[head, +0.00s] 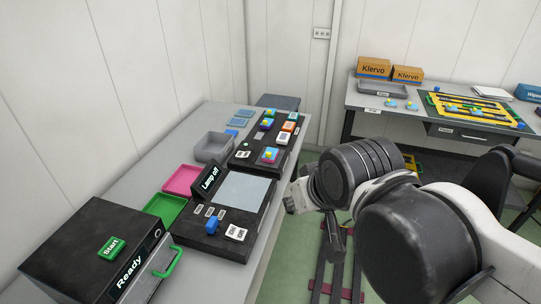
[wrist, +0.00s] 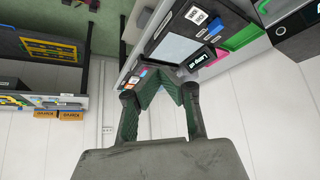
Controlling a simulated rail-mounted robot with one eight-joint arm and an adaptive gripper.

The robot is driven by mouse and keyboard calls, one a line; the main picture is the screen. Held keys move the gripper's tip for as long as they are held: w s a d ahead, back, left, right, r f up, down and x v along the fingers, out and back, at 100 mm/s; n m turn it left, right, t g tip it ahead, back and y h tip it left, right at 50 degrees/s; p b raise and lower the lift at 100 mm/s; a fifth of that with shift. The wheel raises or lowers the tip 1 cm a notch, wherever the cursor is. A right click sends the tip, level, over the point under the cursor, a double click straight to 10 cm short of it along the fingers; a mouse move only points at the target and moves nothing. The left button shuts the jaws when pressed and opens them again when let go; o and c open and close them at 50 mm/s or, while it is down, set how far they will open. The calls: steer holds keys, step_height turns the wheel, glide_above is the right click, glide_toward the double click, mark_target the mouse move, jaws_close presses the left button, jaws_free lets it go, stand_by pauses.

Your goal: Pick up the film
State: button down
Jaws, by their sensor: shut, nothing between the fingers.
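Flat blue translucent sheets (head: 243,113) lie at the far end of the grey bench, and they look like film. I cannot tell which one is the film. A lamp box (head: 209,182) labelled "Lamp off" stands nearer, with a pale flat panel (head: 243,189) on top. The lamp box also shows in the wrist view (wrist: 200,60), turned upside down. My gripper (wrist: 157,80) is shut and empty, its two dark fingers meeting at the tips. It is in the air, apart from the sheets. In the head view my arm is right of the bench and the fingertips are not clear.
A grey bin (head: 214,147), a pink tray (head: 183,181) and a green tray (head: 166,210) line the bench's left side. A black box (head: 95,248) marked "Ready" stands in front. A dark rack (head: 252,153) holds coloured items. Another table (head: 365,97) stands behind at right.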

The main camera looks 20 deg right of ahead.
stand_by(0.3)
steer(key=c, duration=1.6)
jaws_free()
steer(key=shift+c, duration=0.2)
